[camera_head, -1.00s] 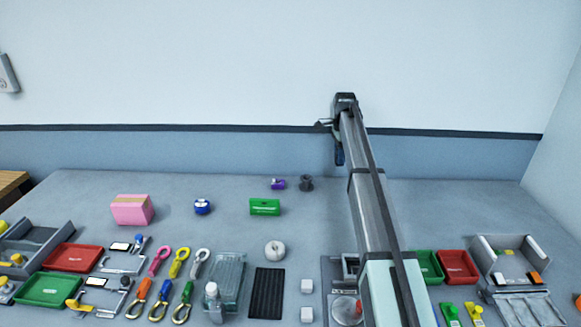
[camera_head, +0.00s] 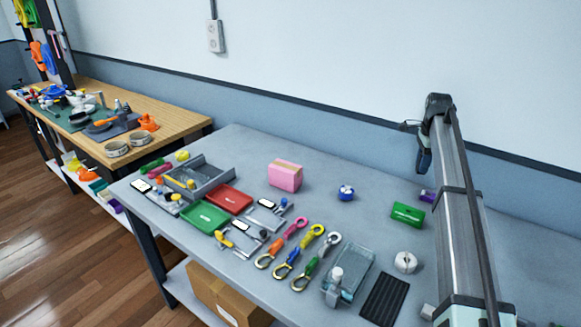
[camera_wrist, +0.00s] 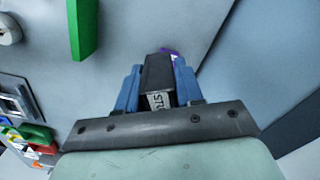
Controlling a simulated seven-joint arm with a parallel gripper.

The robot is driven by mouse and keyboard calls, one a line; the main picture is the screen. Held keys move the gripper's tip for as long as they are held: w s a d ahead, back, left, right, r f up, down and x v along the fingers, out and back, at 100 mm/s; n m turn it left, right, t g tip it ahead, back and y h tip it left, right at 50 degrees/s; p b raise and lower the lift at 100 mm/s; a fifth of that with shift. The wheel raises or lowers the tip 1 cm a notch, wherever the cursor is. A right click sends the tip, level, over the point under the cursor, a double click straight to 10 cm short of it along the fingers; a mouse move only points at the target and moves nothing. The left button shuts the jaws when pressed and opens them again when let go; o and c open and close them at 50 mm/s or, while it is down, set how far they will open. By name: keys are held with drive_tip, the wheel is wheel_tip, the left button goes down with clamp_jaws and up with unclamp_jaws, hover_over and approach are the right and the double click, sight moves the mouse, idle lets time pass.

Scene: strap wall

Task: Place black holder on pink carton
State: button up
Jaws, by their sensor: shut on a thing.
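The pink carton (camera_head: 285,177), with a tan strip on top, stands on the grey bench near the middle of the head view. My gripper (camera_head: 424,160) is raised above the bench, well to the right of the carton. In the wrist view, my gripper's blue fingers (camera_wrist: 157,80) are shut on a black piece, which I take to be the black holder (camera_wrist: 156,70). It has a pale printed label at its near end. In the head view the held piece is hard to make out. The carton is not in the wrist view.
Between carton and gripper are a blue tape roll (camera_head: 346,193) and a green box (camera_head: 408,214). A white roll (camera_head: 405,262), a clear tray (camera_head: 352,275) and coloured straps (camera_head: 313,236) lie nearer. Red (camera_head: 229,198) and green (camera_head: 205,217) trays lie left of the carton.

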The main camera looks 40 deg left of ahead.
drive_tip(key=s+a+r+n, duration=0.1)
drive_tip(key=s+a, duration=0.3)
drive_tip(key=a, duration=0.7)
drive_tip(key=s+a+r+n, duration=0.15)
drive_tip(key=s+a, duration=0.25)
drive_tip(key=a, duration=0.6)
wheel_tip(320, 180, up, 4)
drive_tip(key=n, duration=1)
hover_over(285, 166)
drive_tip(key=shift+w+f, duration=0.1)
drive_tip(key=shift+f, duration=4.5)
drive_tip(key=shift+f, duration=0.15)
drive_tip(key=o, duration=1.1)
